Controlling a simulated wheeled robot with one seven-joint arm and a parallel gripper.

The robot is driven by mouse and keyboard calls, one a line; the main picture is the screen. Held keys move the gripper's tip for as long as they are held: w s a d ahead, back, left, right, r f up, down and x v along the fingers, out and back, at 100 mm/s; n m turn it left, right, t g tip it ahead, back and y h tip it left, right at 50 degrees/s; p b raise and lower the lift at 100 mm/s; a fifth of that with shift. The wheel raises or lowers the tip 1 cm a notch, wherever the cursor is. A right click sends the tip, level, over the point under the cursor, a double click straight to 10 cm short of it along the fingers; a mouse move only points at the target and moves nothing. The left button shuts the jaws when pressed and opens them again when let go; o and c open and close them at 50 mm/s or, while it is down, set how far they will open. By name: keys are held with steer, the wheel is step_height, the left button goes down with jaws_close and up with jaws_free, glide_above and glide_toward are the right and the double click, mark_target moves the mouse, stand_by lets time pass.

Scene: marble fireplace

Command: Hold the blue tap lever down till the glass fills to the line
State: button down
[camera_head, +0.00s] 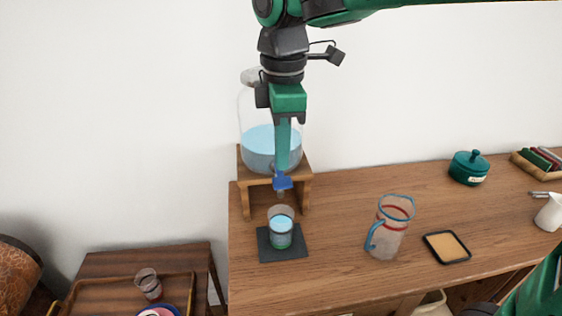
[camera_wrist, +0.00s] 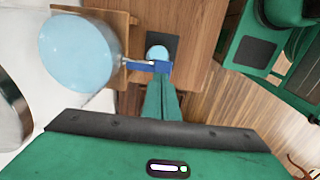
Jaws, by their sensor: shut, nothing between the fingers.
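The glass jar (camera_head: 257,150), partly filled with pale blue water, stands on a wooden stand (camera_head: 305,185). The blue tap lever (camera_head: 283,183) is at its front; it also shows in the wrist view (camera_wrist: 151,65). My gripper (camera_head: 283,172) is shut and points down, its fingertips at the lever from above. They appear to touch it. In the wrist view my fingers (camera_wrist: 163,88) partly overlap the lever. The drinking glass (camera_head: 280,228) stands upright on a dark mat (camera_head: 266,252) below the tap and holds blue water. A green band shows low on it; the line is hard to make out.
A pitcher (camera_head: 388,232) with a blue handle and red band stands right of the glass. Beyond it are a black-rimmed tan coaster (camera_head: 446,247), a teal lidded pot (camera_head: 468,168) and a white jug (camera_head: 550,213). A lower tray table (camera_head: 100,289) with a tumbler (camera_head: 148,284) is at left.

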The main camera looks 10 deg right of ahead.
mark_target(283, 180)
step_height(283, 180, up, 11)
steer(key=shift+r, duration=0.2)
steer(key=shift+w+d+f, duration=0.1)
stand_by(1.5)
steer(key=s+d+f+m, duration=0.1)
steer(key=d+f+m, duration=0.45)
steer(key=d, duration=0.55)
steer(key=s+d+f+m, duration=0.2)
steer(key=d+f+m, duration=0.4)
steer(key=d, duration=0.6)
steer(key=s+d+f+m, duration=1.2)
steer(key=s+m, duration=0.1)
steer(key=s, duration=0.1)
steer(key=shift+s+f+g, duration=0.3)
steer(key=shift+s, duration=0.05)
steer(key=shift+d+m, duration=0.1)
steer(key=shift+m, duration=0.15)
